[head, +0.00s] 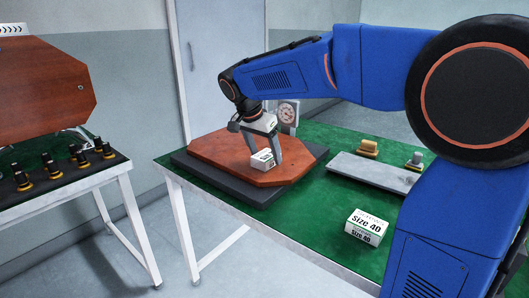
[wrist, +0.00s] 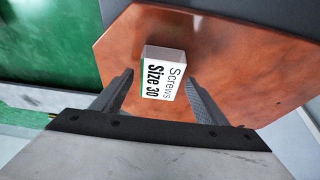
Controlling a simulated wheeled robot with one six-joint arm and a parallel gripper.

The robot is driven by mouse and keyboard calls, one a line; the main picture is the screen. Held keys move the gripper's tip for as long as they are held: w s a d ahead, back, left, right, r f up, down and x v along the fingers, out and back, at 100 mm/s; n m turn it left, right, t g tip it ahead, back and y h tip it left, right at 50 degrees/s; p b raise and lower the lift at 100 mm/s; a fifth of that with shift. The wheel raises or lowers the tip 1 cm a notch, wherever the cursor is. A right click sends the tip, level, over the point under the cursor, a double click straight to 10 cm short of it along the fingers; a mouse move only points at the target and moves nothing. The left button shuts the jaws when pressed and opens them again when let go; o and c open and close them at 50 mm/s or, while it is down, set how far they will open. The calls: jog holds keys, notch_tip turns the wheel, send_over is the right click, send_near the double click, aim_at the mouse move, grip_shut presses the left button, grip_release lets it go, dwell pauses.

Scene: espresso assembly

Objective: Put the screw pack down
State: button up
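A small white screw pack marked "Size 30" (wrist: 163,75) with a green side appears to rest on the reddish-brown wooden panel (wrist: 225,45). In the head view, the pack (head: 262,160) is near the middle of the panel (head: 215,160). My gripper (wrist: 160,82) is open around the pack, one finger on each side. A gap shows between the left finger and the pack; the right finger is close to it, and contact there is unclear. In the head view, my gripper (head: 258,146) points down at the panel.
A second white pack marked "size 40" (head: 366,228) stands on the green table (head: 295,222). A grey plate (head: 365,170) with small parts lies right of the panel. A dial gauge (head: 287,112) stands behind my gripper. A separate table with several black-and-gold parts is at left.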

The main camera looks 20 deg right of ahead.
jog(key=v, duration=1.2)
jog(key=shift+r, duration=0.2)
jog(key=shift+d, duration=0.1)
